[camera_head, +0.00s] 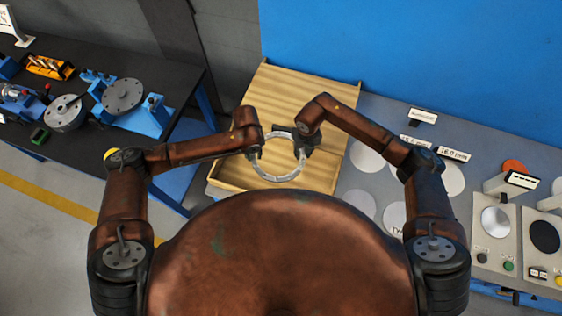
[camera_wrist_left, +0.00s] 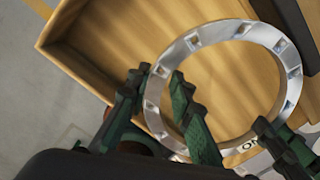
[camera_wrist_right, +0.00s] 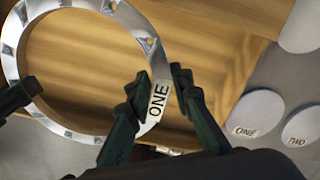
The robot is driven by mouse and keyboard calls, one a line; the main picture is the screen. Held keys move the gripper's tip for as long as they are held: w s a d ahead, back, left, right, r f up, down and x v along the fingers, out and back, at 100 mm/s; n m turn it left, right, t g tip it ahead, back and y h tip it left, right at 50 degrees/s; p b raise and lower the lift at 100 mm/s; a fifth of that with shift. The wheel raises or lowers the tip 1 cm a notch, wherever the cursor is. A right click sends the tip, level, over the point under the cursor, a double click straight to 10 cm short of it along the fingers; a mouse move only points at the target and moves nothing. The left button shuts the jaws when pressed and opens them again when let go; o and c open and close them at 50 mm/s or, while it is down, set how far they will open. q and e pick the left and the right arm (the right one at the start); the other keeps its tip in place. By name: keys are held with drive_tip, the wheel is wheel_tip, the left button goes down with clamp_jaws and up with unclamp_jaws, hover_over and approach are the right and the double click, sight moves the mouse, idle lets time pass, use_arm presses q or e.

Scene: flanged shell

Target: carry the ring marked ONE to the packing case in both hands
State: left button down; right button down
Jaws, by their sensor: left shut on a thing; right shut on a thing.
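The pale metal ring (camera_head: 278,178) with square openings is held between my two grippers, over the wooden packing case (camera_head: 228,187). In the right wrist view the ring bears a label reading ONE (camera_wrist_right: 158,101). My left gripper (camera_head: 254,153) is shut on the ring's left side, and my right gripper (camera_head: 301,150) on its right side by the label. In the left wrist view the ring (camera_wrist_left: 237,31) appears above the case's bare floor, with the case's wall (camera_wrist_left: 62,60) behind. The gap between ring and case floor is hard to judge.
A grey table with white discs (camera_head: 367,157), signs and button panels (camera_head: 494,222) lies right of the case. Two discs read ONE (camera_wrist_right: 256,110) and TWO (camera_wrist_right: 299,127). A dark bench (camera_head: 168,60) with fixtures stands left. A blue wall (camera_head: 420,45) is behind.

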use_arm(q)
drive_tip(key=shift+w, duration=0.5)
use_arm(e)
drive_tip(key=shift+w+a+f, duration=0.15)
drive_tip(key=shift+w+a, duration=0.05)
drive_tip(key=shift+w, duration=0.1)
use_arm(q)
drive_tip(key=c, duration=2)
unclamp_jaws()
drive_tip(key=shift+w+a+f, duration=0.1)
drive_tip(key=shift+f, duration=0.15)
use_arm(e)
drive_tip(key=c, duration=2)
unclamp_jaws()
drive_tip(key=shift+w+f, duration=0.1)
drive_tip(key=shift+f, duration=0.05)
use_arm(q)
drive_tip(key=shift+o, duration=1.4)
drive_tip(key=shift+s+r, duration=0.15)
drive_tip(key=shift+s, duration=0.2)
use_arm(e)
drive_tip(key=shift+o, duration=1.4)
drive_tip(key=shift+s+d, duration=0.1)
drive_tip(key=shift+s, duration=0.15)
drive_tip(key=shift+w, duration=0.1)
use_arm(q)
drive_tip(key=shift+w, duration=0.15)
use_arm(e)
drive_tip(key=shift+w, duration=0.1)
